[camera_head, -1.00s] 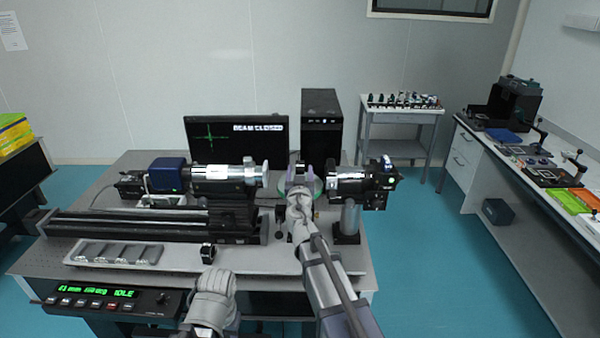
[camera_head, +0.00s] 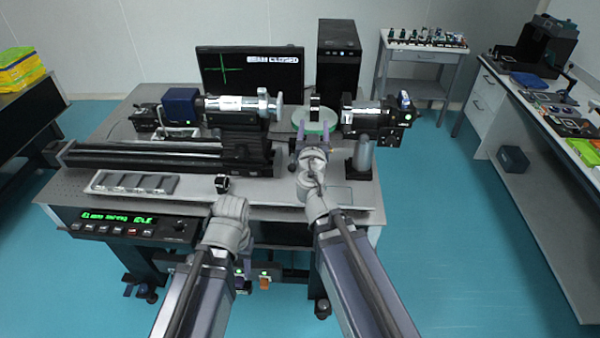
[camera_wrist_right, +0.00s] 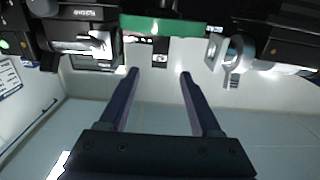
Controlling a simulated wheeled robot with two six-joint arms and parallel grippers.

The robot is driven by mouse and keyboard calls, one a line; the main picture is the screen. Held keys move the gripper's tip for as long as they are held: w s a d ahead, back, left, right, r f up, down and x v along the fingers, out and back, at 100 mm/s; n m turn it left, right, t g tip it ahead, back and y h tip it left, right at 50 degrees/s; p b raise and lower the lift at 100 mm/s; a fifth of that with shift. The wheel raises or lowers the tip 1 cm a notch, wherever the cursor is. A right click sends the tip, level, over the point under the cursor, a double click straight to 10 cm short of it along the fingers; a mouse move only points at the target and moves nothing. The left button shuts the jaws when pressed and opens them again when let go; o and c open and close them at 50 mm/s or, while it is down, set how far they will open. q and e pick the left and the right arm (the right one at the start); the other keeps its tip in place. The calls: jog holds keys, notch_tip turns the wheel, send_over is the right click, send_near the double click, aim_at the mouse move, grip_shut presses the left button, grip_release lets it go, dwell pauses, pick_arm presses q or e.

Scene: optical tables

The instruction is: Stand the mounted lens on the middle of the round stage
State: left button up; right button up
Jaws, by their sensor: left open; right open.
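The mounted lens (camera_head: 314,103) is a small black upright holder. It stands on the round stage (camera_head: 299,118), a pale green disc, and looks near its middle. In the right wrist view, which is upside down, the lens (camera_wrist_right: 160,55) sits against the stage's green edge (camera_wrist_right: 140,24). My right gripper (camera_head: 312,144) is just in front of the stage, open and empty, with its fingers (camera_wrist_right: 156,75) apart on either side of the lens in that view and not touching it. My left gripper (camera_head: 242,280) hangs low before the table's front edge, open and partly hidden.
Optical barrels flank the stage, left (camera_head: 236,104) and right (camera_head: 364,117). A small black mount (camera_head: 221,184) stands beside a grey tray (camera_head: 133,184). A control box (camera_head: 125,226) is at the front edge.

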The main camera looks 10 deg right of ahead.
jog(key=s+a+f+g+h, duration=0.1)
jog(key=s+f+g, duration=0.4)
jog(key=f, duration=0.3)
jog(key=s+a+f+g, duration=0.1)
jog(key=s+f+g, duration=0.4)
jog(key=f, duration=0.2)
jog(key=s+a+f+n+g+y, duration=0.2)
jog(key=s+a+f+n+g, duration=0.1)
jog(key=s, duration=0.4)
jog(key=s+a+f+n+g+y, duration=0.2)
jog(key=s+a+f+n+g, duration=0.1)
jog(key=s+a, duration=0.5)
jog(key=shift+a+f+n+g+y, duration=0.25)
jog(key=shift+f+n+g+y, duration=0.2)
jog(key=shift+g, duration=0.45)
jog(key=shift+w, duration=0.1)
